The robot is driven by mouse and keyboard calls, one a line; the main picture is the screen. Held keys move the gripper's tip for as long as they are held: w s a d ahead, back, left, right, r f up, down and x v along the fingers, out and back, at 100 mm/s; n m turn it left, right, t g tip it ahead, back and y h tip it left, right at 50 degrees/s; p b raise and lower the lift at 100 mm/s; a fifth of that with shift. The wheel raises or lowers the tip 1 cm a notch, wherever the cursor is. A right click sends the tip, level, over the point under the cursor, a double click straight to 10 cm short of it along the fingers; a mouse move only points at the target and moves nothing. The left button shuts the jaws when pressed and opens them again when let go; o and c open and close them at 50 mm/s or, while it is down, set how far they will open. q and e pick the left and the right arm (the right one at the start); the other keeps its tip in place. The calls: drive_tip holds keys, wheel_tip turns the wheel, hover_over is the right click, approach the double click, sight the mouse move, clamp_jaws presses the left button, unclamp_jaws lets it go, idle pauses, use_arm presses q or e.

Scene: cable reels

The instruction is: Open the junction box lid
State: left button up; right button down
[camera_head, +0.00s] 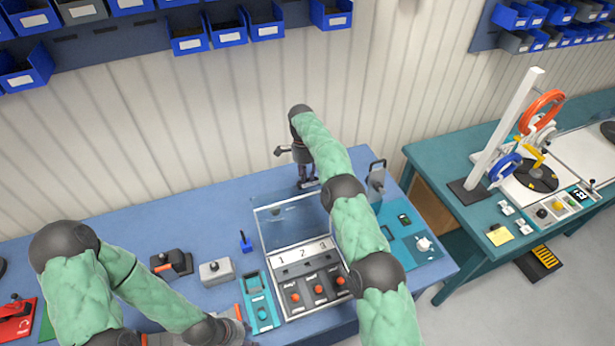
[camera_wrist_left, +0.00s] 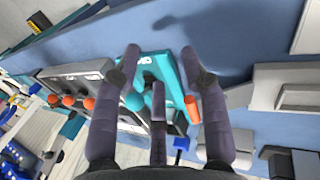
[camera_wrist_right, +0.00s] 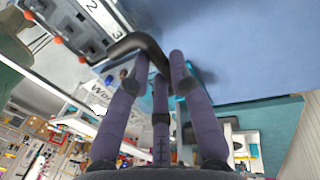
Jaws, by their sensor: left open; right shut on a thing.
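The junction box (camera_head: 312,288) is a grey box with several orange knobs and a panel marked 1, 2, 3. Its clear lid (camera_head: 283,226) stands raised at the back of the box. My right gripper (camera_head: 306,182) is at the lid's upper edge, with its arm crossing over the box's right side. In the right wrist view, its fingers (camera_wrist_right: 157,72) are shut on a black curved handle (camera_wrist_right: 128,44). My left gripper (camera_head: 238,328) is low at the front, left of the box. In the left wrist view, its fingers (camera_wrist_left: 158,75) are open and empty over a teal tray (camera_wrist_left: 160,68).
The teal tray (camera_head: 259,303) stands left of the box, with a grey block (camera_head: 216,271) and a black device (camera_head: 172,263) further left. A teal panel (camera_head: 415,247) lies at the right. The blue bench behind these is mostly clear.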

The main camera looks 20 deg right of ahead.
drive_tip(key=shift+w+r, duration=0.2)
drive_tip(key=shift+r, duration=0.1)
drive_tip(key=c, duration=1.1)
unclamp_jaws()
drive_tip(key=shift+f, duration=0.1)
drive_tip(key=shift+s, duration=0.1)
